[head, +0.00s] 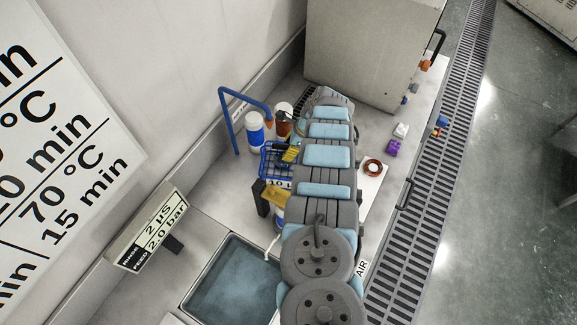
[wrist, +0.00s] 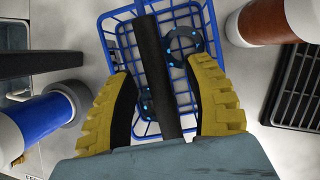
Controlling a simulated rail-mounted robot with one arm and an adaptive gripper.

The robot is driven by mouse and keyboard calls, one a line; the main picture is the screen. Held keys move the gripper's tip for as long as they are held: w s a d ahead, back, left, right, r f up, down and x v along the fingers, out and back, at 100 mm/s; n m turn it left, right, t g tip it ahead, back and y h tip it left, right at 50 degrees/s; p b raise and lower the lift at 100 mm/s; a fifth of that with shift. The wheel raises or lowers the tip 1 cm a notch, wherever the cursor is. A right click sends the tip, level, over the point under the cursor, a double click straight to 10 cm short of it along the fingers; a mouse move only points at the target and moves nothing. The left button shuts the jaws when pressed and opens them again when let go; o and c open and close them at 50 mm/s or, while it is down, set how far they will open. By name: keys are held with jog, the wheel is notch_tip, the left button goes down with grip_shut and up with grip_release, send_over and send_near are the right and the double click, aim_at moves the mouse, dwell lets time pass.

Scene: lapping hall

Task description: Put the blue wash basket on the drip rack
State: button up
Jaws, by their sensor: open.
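The blue wash basket (head: 268,160) is a wire basket on the bench, partly hidden by my arm in the head view. In the wrist view the basket (wrist: 183,20) lies below my gripper, with a dark bar-like handle (wrist: 158,70) across it and dark ring parts (wrist: 183,42) inside. My gripper (wrist: 160,75) is open, its yellow fingers on either side of the handle with gaps to both. It also shows over the basket in the head view (head: 281,173). The drip rack (wrist: 297,90), a dark slatted grate, is at the right of the wrist view, partly cut off.
A brown bottle (wrist: 262,22) stands between basket and rack. A blue-and-white bottle (wrist: 45,118) is close to the left finger. Another blue-and-white bottle (head: 255,132) stands by a bent blue pipe (head: 229,115). A water-filled basin (head: 232,285) is nearer; a grey cabinet (head: 365,45) stands behind.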

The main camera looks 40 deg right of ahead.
grip_shut()
jog(key=shift+r+p, duration=0.25)
jog(key=shift+p, duration=0.15)
dwell(0.4)
